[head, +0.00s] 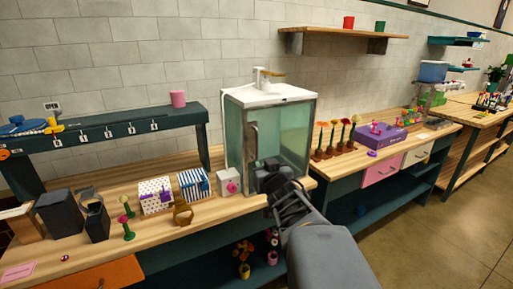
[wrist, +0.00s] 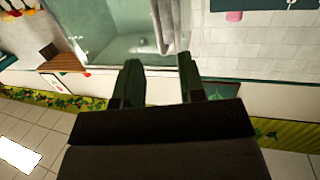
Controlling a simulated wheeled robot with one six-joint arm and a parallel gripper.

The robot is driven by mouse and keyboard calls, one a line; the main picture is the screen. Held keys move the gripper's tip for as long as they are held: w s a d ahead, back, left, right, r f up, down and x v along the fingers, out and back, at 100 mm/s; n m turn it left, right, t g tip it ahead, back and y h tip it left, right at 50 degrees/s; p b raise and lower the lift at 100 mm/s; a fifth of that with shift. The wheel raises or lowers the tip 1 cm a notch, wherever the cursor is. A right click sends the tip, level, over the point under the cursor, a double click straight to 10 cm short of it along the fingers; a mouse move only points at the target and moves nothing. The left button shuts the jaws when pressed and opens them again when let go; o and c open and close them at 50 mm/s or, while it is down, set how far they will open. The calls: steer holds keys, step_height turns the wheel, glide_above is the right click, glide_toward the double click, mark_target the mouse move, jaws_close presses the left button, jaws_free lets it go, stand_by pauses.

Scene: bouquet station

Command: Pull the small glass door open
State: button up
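A small glass cabinet (head: 286,140) with a white top stands on the wooden counter in the head view. Its upright handle (head: 252,145) is on the left part of the front. The glass door looks shut, though my arm hides its lower part. In the wrist view the pale handle (wrist: 167,22) and the greenish glass (wrist: 115,30) show at the top. My gripper (wrist: 160,80) is open, with nothing between its two dark fingers; the handle lies beyond the fingertips, apart from them. In the head view my gripper (head: 268,172) is in front of the cabinet's lower front, near the handle's lower end.
A white box with a pink spot (head: 229,182), a blue-striped box (head: 194,184) and a brown ring-shaped item (head: 183,212) stand left of the cabinet. Potted flowers (head: 335,140) and a purple box (head: 380,138) are to the right.

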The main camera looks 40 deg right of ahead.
mark_target(257, 144)
steer(key=shift+t, duration=0.8)
steer(key=x, duration=0.9)
steer(key=d+r+p+x, duration=0.1)
steer(key=x, duration=0.4)
steer(key=shift+s+r, duration=0.1)
steer(key=shift+s, duration=0.1)
jaws_close()
